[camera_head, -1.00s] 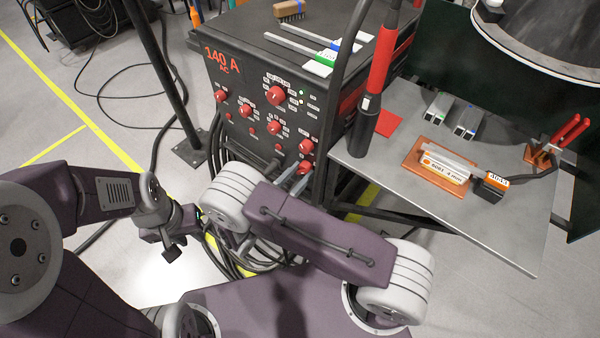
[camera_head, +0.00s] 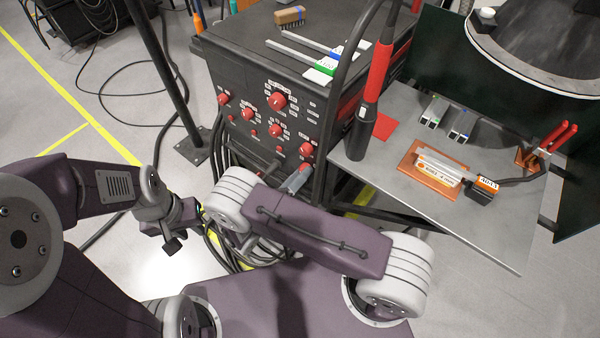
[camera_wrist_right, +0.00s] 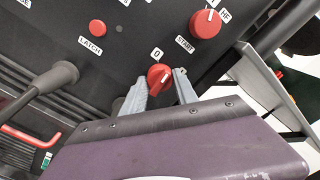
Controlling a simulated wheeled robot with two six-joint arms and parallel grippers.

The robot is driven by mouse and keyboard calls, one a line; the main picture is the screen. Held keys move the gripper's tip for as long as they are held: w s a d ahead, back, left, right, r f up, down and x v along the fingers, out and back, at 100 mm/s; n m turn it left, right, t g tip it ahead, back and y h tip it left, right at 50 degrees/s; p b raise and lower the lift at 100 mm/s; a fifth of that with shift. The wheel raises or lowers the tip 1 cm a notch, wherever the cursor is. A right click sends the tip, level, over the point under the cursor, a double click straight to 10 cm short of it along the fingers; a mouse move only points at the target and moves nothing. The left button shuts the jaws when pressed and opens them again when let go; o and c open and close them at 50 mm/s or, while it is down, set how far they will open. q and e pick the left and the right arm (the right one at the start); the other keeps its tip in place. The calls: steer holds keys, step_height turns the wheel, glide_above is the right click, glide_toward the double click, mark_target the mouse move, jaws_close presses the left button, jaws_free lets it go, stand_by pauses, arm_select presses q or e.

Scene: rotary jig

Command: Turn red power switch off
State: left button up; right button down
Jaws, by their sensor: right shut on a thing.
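The red power switch (camera_wrist_right: 160,77) is a round red knob with a white line, low on the black machine's front panel. A label marked 0 sits just above it in the right wrist view. My right gripper (camera_wrist_right: 161,79) is shut on this knob, one grey finger on each side. In the head view the right gripper (camera_head: 297,181) reaches the lower right of the panel, and the knob is mostly hidden there. My left gripper (camera_head: 172,244) hangs over the floor left of the machine, away from the panel; its finger opening is unclear.
The black machine (camera_head: 230,70) carries several other red knobs; one labelled START (camera_wrist_right: 206,23) is close by. A red LATCH button (camera_wrist_right: 97,27) is to the left. Cables (camera_head: 225,250) lie below the panel. A grey table (camera_head: 400,110) stands at right.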

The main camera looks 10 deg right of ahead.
steer(key=shift+d+n+p, duration=0.1)
steer(key=shift+n+p, duration=0.4)
steer(key=shift+n, duration=3.2)
steer(key=shift+s+n, duration=0.1)
steer(key=shift+n, duration=0.2)
steer(key=c, duration=0.9)
jaws_free()
steer(key=shift+d, duration=0.1)
steer(key=shift+c, duration=0.2)
steer(key=v, duration=0.9)
steer(key=shift+b, duration=0.3)
